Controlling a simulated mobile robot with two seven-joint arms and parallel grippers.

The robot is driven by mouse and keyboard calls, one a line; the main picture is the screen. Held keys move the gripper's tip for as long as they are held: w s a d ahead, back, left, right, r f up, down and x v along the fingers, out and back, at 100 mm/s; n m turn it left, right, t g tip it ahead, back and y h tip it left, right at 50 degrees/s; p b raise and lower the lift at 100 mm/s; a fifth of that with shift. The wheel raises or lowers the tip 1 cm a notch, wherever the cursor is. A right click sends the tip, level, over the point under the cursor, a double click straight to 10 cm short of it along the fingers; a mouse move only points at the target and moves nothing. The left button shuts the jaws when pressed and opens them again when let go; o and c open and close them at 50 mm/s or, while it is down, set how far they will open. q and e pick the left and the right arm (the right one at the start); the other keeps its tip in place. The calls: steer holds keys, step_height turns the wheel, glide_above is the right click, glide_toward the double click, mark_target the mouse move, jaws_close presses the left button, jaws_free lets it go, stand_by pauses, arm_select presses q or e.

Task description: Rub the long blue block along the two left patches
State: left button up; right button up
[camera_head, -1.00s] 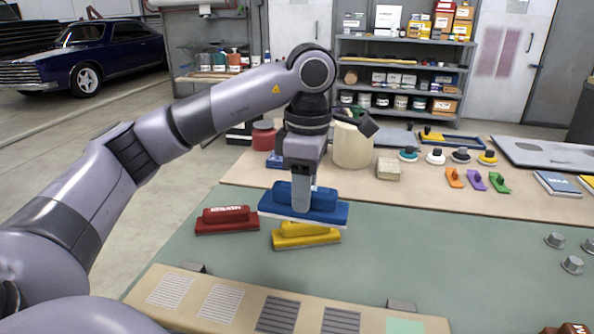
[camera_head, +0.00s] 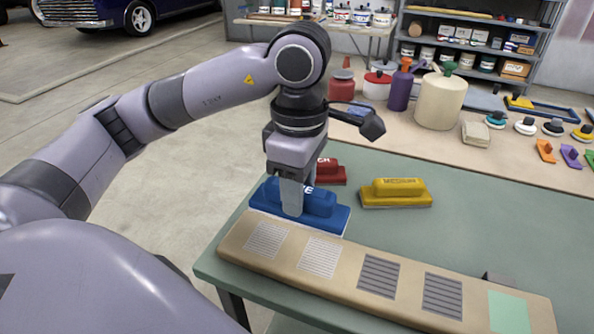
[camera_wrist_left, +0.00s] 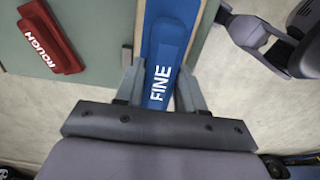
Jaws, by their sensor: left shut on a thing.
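The long blue block (camera_head: 318,203), with a pale underside, is in my left gripper (camera_head: 298,203). The fingers are shut on its raised grip; the wrist view shows the block marked FINE (camera_wrist_left: 160,75) between them. The block is just behind the left end of the long tan board (camera_head: 340,262); whether it touches the board or table, I cannot tell. The two left patches are the light striped one at the end (camera_head: 266,239) and the light striped one beside it (camera_head: 320,256). Both are uncovered. My right gripper is not in view.
A red block (camera_head: 331,172), marked ROUGH in the wrist view (camera_wrist_left: 50,40), and a yellow block (camera_head: 396,193) stand behind on the green table (camera_head: 480,220). Two dark striped patches (camera_head: 379,275) (camera_head: 442,295) and a green patch (camera_head: 508,312) lie farther right on the board.

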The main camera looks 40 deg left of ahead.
mark_target(292, 218)
arm_select(q)
steer(key=shift+s+a+f, duration=0.2)
steer(key=shift+s+a, duration=0.1)
steer(key=shift+s, duration=0.2)
steer(key=shift+f+b, duration=0.6)
steer(key=shift+f, duration=0.2)
step_height(292, 218, down, 4)
steer(key=shift+r+b, duration=0.15)
steer(key=shift+b, duration=1)
steer(key=shift+f+b, duration=0.35)
steer(key=shift+f, duration=0.3)
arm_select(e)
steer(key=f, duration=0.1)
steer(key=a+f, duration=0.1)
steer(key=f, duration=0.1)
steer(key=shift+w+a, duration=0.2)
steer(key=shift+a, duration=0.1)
arm_select(q)
steer(key=shift+f+b, duration=0.3)
steer(key=shift+b, duration=0.05)
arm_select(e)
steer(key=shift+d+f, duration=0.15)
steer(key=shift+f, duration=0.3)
arm_select(q)
steer(key=shift+f+b, duration=0.35)
steer(key=shift+b, duration=0.2)
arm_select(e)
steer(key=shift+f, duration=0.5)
